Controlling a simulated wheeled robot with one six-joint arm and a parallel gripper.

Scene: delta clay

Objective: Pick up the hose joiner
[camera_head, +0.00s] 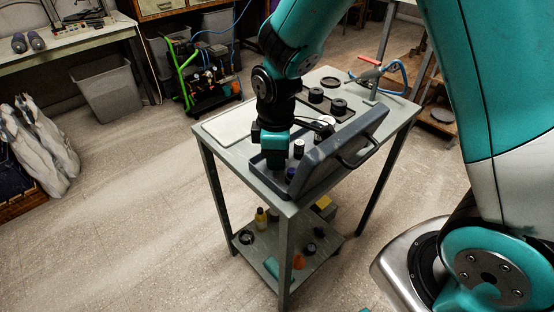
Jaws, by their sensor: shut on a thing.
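My gripper (275,162) points down into an open dark grey case on the worktable, near the case's left end. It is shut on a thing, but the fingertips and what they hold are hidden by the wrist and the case. I cannot make out the hose joiner for certain. The case's raised lid (345,150), with a black handle, stands on the near right side. Just right of my gripper are a small dark bottle with a white top (299,148) and a purple-topped piece (291,174), both in the case.
The grey worktable (395,112) also bears a pale board (228,127), a black tray with dark round parts (339,105) and a red-handled tool (370,62) at the back. Its lower shelf (265,252) holds several small items. A grey bin (106,88) and green-framed cart (208,88) stand behind.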

